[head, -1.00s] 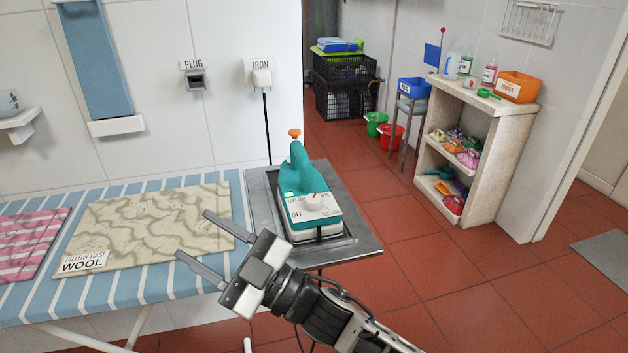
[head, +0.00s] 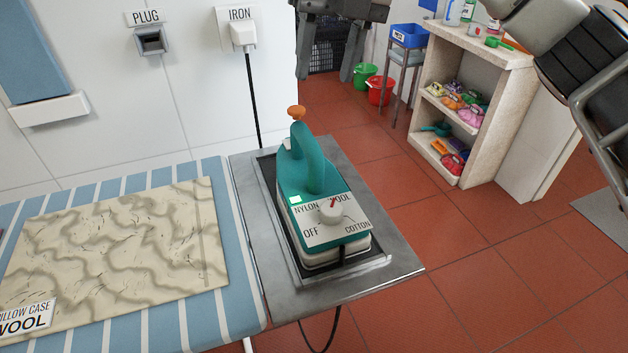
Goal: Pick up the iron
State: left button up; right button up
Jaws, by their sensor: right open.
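The iron (head: 318,185) is teal and white with an orange knob on top. It stands on the metal tray (head: 395,262) at the right end of the ironing board. Its dial panel, marked off, nylon, wool and cotton, faces me. My right gripper (head: 330,75) is at the top of the head view, its two dark fingers pointing down and spread apart with nothing between them. It is above and beyond the iron in the picture, not touching it. My left gripper is not in view.
A patterned wool pillow case (head: 120,255) lies on the striped ironing board (head: 180,322). A plug labelled iron (head: 243,34) sits on the wall with a black cord hanging down. A shelf (head: 490,120) with coloured items stands at the right. Red floor is open beside the tray.

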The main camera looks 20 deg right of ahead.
aim_at(311, 140)
jog(key=a+f, duration=0.1)
jog(key=f, duration=0.4)
jog(key=a+f, duration=0.1)
jog(key=f, duration=0.4)
jog(key=a+f+p, duration=0.1)
jog(key=f, duration=0.4)
jog(key=shift+s+f, duration=0.1)
jog(key=shift+s, duration=0.15)
grip_shut()
dwell(0.8)
jog(key=shift+w+r, duration=0.1)
jog(key=shift+r, duration=0.15)
